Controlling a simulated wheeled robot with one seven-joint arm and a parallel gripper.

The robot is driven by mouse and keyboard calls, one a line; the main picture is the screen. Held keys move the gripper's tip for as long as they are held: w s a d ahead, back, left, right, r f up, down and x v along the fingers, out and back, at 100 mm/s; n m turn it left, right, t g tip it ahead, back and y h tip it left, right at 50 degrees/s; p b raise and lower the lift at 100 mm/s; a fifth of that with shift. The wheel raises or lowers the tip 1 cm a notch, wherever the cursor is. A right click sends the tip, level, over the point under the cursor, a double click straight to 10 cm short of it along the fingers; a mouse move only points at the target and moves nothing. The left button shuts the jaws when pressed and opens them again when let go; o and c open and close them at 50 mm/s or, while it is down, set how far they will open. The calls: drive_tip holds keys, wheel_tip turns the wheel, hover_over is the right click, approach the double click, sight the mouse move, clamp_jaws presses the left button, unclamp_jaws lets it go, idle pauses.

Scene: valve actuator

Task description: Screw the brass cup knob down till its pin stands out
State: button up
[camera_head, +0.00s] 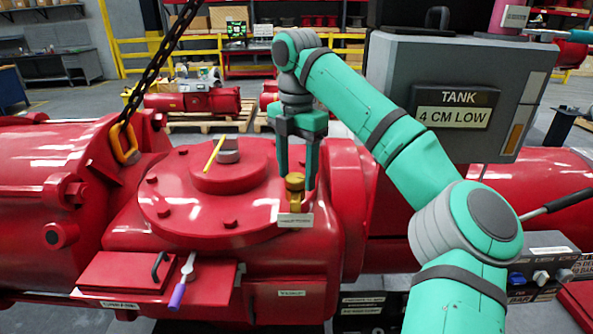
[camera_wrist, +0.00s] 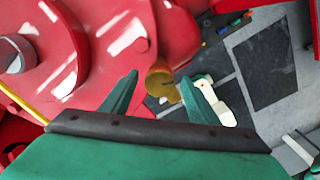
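The brass cup knob (camera_head: 295,192) stands upright on the red valve housing (camera_head: 215,200), at the right edge of its round cover. A small white label is below it. In the wrist view the knob (camera_wrist: 161,84) shows between my two green fingertips. My gripper (camera_head: 297,180) points down from above, with its fingers spread to either side of the knob's top. The wrist view shows my gripper (camera_wrist: 160,77) open, with gaps beside the knob. No pin can be made out standing from the knob.
A yellow pointer (camera_head: 214,153) sits on the cover beside a grey hub (camera_head: 229,150). A chain (camera_head: 155,70) with a yellow hook hangs at left. A purple-handled lever (camera_head: 180,288) is at front left. A grey box (camera_head: 455,95) reading "TANK 4 CM LOW" stands behind my arm.

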drive_tip(key=c, duration=0.9)
